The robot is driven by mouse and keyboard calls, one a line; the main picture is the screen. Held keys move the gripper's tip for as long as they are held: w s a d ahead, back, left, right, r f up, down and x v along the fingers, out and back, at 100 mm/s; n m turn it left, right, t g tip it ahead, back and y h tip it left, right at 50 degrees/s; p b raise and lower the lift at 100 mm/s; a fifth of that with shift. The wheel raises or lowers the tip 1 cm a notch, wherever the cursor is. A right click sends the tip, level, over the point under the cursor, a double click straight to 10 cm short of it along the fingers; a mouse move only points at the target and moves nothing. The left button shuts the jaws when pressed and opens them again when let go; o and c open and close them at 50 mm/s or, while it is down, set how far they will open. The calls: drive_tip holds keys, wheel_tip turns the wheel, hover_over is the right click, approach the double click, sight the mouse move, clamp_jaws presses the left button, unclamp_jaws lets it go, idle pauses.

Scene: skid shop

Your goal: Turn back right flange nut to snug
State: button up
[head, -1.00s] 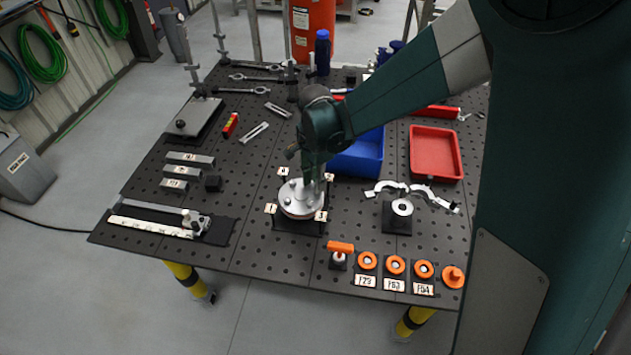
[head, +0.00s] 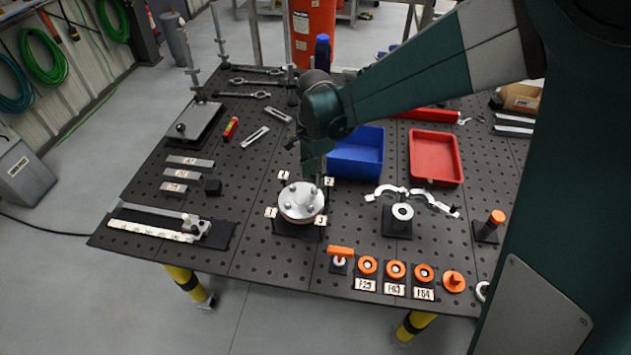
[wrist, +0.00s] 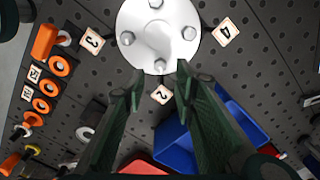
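The round silver flange (head: 300,204) sits on a dark base on the table, with numbered tags around it. In the wrist view the flange (wrist: 150,30) shows several nuts on its face. The back right nut (wrist: 160,65) is by the tag marked 2 (wrist: 161,95). My gripper (wrist: 160,72) is open and empty, its two fingertips apart on either side of that nut in the picture. I cannot tell the height gap to the nut. In the head view my gripper (head: 313,170) hangs above the flange's back right edge and partly hides that area.
A blue bin (head: 357,153) stands close behind and right of the flange, with a red tray (head: 435,160) further right. Orange-topped parts (head: 396,270) line the front edge. A black post with a white ring (head: 401,213) stands right of the flange.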

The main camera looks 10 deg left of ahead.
wheel_tip(320, 180, up, 7)
idle(0.4)
idle(0.4)
drive_tip(key=s+d+r+n+t+y+b, duration=0.1)
drive_tip(key=s+d+r+n+t+b, duration=0.2)
drive_tip(key=d, duration=0.7)
drive_tip(key=s+d+r+n+b, duration=0.2)
drive_tip(key=s+d, duration=0.2)
drive_tip(key=d, duration=0.5)
drive_tip(key=s+d+f+n+t+b, duration=0.2)
drive_tip(key=s+d, duration=0.4)
drive_tip(key=d, duration=0.1)
drive_tip(key=s+d+f+n+t+h+b, duration=0.1)
drive_tip(key=s+d+f+n+t+b, duration=0.1)
drive_tip(key=s+d, duration=0.5)
drive_tip(key=shift+d+n, duration=0.5)
drive_tip(key=shift+d, duration=0.05)
idle(2.2)
